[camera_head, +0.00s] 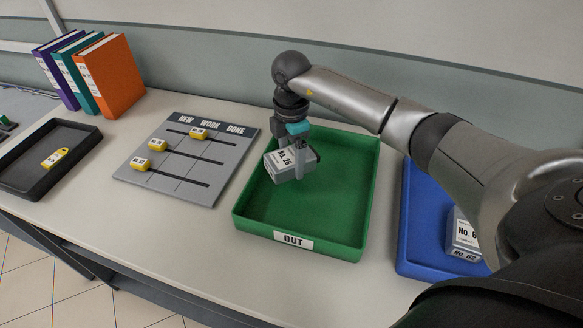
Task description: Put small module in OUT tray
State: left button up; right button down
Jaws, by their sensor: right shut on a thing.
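The small module (283,166) is a grey box with a white label reading "No. 26". My right gripper (300,160) is shut on it and holds it, slightly tilted, over the left back part of the green OUT tray (262,231). I cannot tell whether the module touches the tray floor. The tray carries a white "OUT" label on its front wall, and no other thing shows in it. My left gripper is not in view.
A blue tray (420,262) at the right holds a box labelled "No. 62" (463,237), partly hidden by my right arm. A grey slider board (190,160) lies left of the green tray. A black tray (30,180) and upright binders (90,72) stand further left.

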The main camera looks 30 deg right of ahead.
aim_at(291, 156)
jog(key=shift+f, duration=1.8)
jog(key=shift+f, duration=0.1)
grip_release()
jog(key=shift+f, duration=0.1)
notch_tip(291, 156, up, 12)
jog(key=shift+r, duration=0.2)
